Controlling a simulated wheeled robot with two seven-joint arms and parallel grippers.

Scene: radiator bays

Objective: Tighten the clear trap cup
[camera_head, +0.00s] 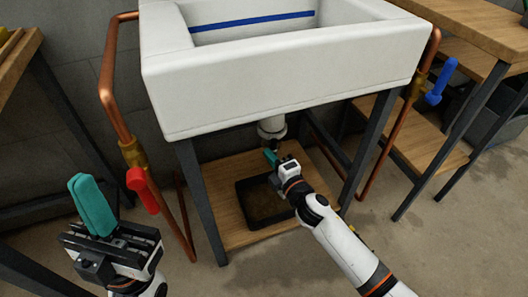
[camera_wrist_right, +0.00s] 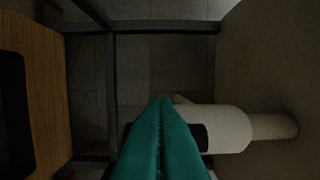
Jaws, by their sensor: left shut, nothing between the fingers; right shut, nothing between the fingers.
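The white trap (camera_head: 271,127) hangs under the sink. In the right wrist view its pale body (camera_wrist_right: 228,128) lies sideways, with a dark part at its lower end partly behind my fingers. I cannot make out the clear cup separately. My right gripper (camera_head: 270,156) is just below the trap, shut and empty. In the wrist view its teal fingers (camera_wrist_right: 160,102) are pressed together and overlap the trap's end; contact cannot be told. My left gripper (camera_head: 80,182) is shut and empty, raised at the far left, well away from the trap.
The white sink (camera_head: 290,75) is overhead on dark metal legs (camera_head: 202,200). A black tray (camera_head: 245,218) sits on the wooden shelf (camera_head: 225,170) below. Copper pipes flank it, with a red-handled valve (camera_head: 143,190) left and a blue-handled valve (camera_head: 440,82) right.

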